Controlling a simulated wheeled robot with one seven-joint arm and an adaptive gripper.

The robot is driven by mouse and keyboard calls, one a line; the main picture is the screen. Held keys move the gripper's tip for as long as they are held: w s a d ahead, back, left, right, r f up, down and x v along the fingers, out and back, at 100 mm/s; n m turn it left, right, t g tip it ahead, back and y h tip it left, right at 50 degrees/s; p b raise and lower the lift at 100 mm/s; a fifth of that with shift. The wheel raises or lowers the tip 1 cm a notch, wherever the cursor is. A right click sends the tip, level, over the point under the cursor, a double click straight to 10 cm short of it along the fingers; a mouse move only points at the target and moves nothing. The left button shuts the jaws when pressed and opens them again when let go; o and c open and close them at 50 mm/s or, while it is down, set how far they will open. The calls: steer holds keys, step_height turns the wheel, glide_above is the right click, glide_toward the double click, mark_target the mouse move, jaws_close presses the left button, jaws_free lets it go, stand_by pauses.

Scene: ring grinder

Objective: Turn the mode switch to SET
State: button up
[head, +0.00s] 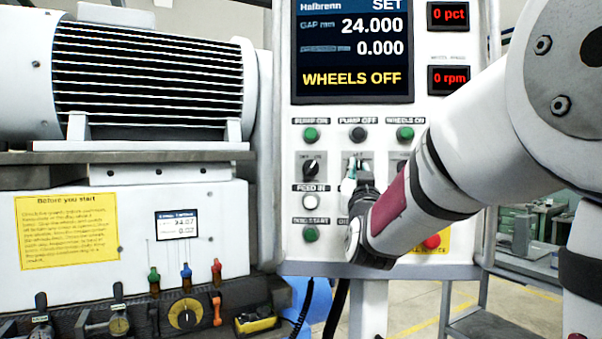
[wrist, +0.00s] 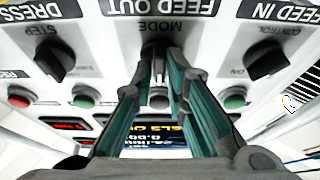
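The mode switch (wrist: 157,47) is a dark knob beside the MODE label, which appears upside down in the wrist view. My gripper (wrist: 160,68) reaches the panel with its green-padded fingers on either side of this knob, and the tips look closed on it. The fingers hide most of the knob, so its pointer is hard to read. In the head view my gripper (head: 357,172) is at the middle of the knob row and covers the switch. The display screen (head: 352,50) reads SET at its top right, with WHEELS OFF below.
A dark knob (head: 314,167) sits left of my gripper, and another (head: 402,165) is partly behind my arm. Green and dark buttons line the row above. A red stop button (head: 432,241) is low at the right. The grinder's motor housing (head: 150,80) stands at the left.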

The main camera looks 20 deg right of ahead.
steer(key=shift+o, duration=0.3)
steer(key=shift+r, duration=0.1)
steer(key=shift+s, duration=0.1)
steer(key=v, duration=1.1)
steer(key=shift+s+a+f, duration=0.15)
steer(key=shift+s+f, duration=0.1)
steer(key=shift+s, duration=0.05)
